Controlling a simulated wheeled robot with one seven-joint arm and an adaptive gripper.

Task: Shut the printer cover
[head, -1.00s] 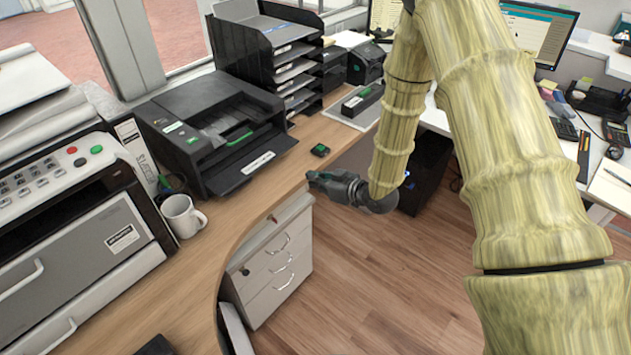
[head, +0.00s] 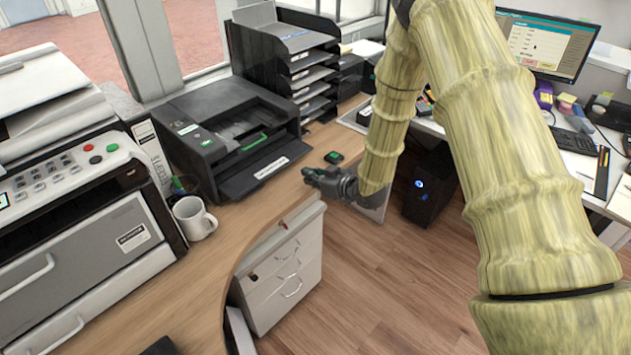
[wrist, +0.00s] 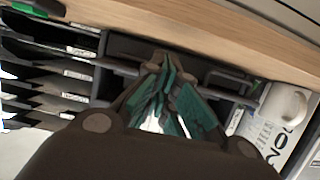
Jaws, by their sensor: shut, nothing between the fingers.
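The black printer (head: 222,130) stands on the wooden counter in the head view. Its low front flap (head: 262,172), with a white label, is folded down toward the counter's front edge, and the dark inside with a green strip shows behind it. I cannot tell whether another lid is raised. My gripper (head: 308,173) is beside the right front corner of the flap, near the counter edge, apart from the printer as far as I can see. In the wrist view my gripper (wrist: 168,92) has its green fingertips together and empty, hiding part of the dark shape behind.
A black paper tray stack (head: 300,60) stands behind the printer. A white mug (head: 194,218) and a large grey machine (head: 90,235) are at left. Drawers (head: 280,270) stand below.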

